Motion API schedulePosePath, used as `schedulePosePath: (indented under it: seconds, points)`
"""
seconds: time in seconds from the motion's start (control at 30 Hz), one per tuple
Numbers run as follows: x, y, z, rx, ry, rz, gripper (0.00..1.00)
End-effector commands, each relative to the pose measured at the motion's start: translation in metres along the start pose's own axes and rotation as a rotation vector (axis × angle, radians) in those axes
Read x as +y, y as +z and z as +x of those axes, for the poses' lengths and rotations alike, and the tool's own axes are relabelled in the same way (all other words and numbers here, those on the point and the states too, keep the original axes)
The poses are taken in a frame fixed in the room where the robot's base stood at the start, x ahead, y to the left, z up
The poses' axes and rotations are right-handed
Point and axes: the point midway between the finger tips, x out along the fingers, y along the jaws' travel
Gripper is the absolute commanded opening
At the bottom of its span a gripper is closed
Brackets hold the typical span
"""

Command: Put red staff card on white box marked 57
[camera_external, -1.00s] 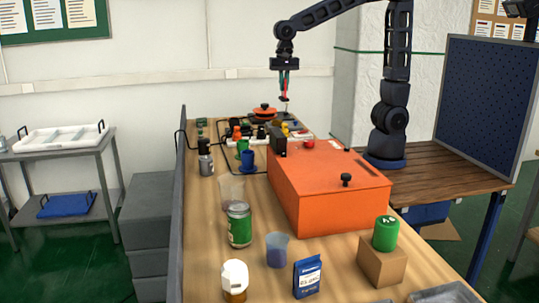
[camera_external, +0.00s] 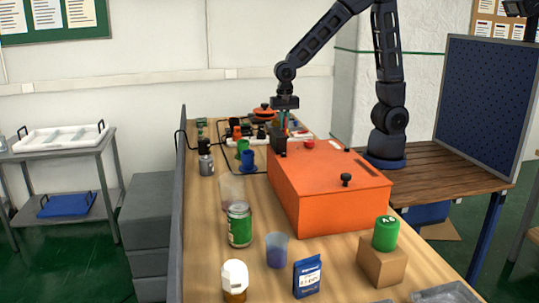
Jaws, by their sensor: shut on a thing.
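My gripper (camera_external: 284,122) points down over the far part of the wooden table, just behind a dark block at the orange box's far left corner. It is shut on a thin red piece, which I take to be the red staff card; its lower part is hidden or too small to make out. I cannot make out a white box marked 57. Small white things lie on the far part of the table, but no number is readable on them.
Blue (camera_external: 249,160) and green cups, cables and a red-orange pot (camera_external: 264,112) crowd the far table. A green can (camera_external: 240,225), a clear cup and a blue packet (camera_external: 307,277) stand nearer.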

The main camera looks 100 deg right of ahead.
Motion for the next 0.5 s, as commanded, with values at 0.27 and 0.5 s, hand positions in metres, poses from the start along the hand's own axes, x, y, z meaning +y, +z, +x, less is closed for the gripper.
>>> schedulePosePath:
  seconds: [0.27, 0.5]
  points:
    - [0.001, 0.0, 0.028, 0.0, 0.004, 0.0, 0.0]
    - [0.0, 0.0, 0.043, 0.0, -0.001, 0.0, 0.0]
